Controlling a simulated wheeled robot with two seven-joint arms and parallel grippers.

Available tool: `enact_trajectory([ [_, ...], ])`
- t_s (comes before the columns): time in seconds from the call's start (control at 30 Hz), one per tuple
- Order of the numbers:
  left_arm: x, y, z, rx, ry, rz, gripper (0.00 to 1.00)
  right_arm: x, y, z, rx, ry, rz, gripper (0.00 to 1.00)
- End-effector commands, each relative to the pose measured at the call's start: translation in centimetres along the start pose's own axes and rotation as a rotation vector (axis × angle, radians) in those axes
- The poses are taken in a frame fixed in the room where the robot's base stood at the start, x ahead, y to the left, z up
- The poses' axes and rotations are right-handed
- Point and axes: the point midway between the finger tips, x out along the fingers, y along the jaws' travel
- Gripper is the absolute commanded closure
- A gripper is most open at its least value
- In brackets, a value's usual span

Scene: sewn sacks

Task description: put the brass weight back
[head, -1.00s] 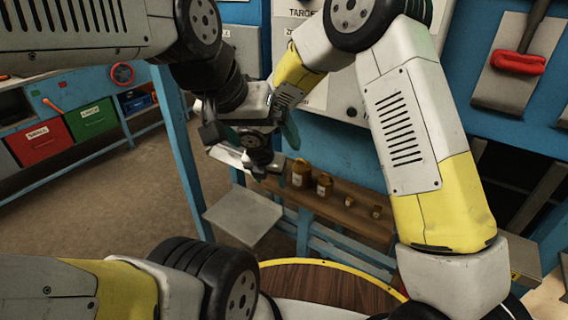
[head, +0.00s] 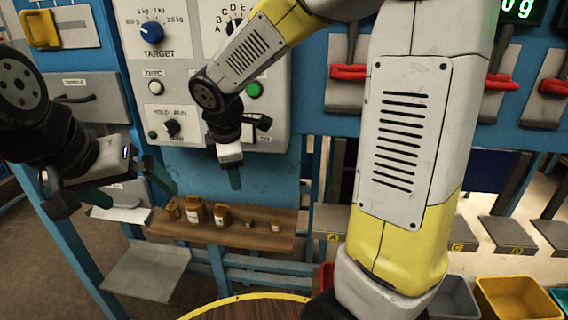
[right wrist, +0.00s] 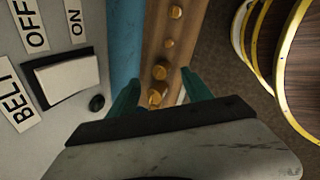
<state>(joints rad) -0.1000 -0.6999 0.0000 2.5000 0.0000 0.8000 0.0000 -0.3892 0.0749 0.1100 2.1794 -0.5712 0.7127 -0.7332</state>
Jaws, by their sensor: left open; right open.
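Several brass weights of graded size stand in a row on a brown wooden shelf (head: 285,245): a large one (head: 195,211) towards the left, another (head: 222,216) in the middle, the smallest (head: 249,223) and a small one (head: 276,226) at the right. I cannot tell which one the task means. My right gripper (head: 235,180) is open and points down above the shelf. In the right wrist view its green fingers (right wrist: 160,92) are apart, with weights (right wrist: 159,72) on the shelf below and beyond them. My left gripper (head: 136,194) is open and empty, left of the shelf.
A pale plate (head: 145,270) juts out below left. Red-handled levers (head: 348,72), lettered chutes (head: 335,225) and a yellow bin (head: 518,298) are at the right. A yellow-rimmed round table (head: 245,308) is in front.

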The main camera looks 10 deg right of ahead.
Motion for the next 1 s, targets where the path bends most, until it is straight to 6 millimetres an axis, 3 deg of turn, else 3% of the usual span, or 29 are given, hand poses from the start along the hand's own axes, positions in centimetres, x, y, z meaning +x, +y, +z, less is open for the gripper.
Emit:
enact_trajectory([
  [0.03,0.0,0.0,0.0,0.0,0.0,0.0,0.0,-2.0,-0.7,2.4,0.16,0.013,0.01,0.42],
  [0.2,0.0,0.0,0.0,0.0,0.0,0.0,0.0,-7.0,-4.6,7.9,0.71,0.085,0.01,0.42],
  [0.33,0.0,0.0,0.0,0.0,0.0,0.0,0.0,-9.9,-8.0,10.3,1.094,0.164,-0.002,0.42],
  [0.5,0.0,0.0,0.0,0.0,0.0,0.0,0.0,-12.2,-11.2,11.4,1.442,0.262,-0.027,0.42],
  [0.7,0.0,0.0,0.0,0.0,0.0,0.0,0.0,-12.9,-12.5,11.5,1.588,0.31,-0.046,0.42],
  [1.0,0.0,0.0,0.0,0.0,0.0,0.0,0.0,-12.9,-12.5,11.5,1.59,0.312,-0.047,0.42],
])
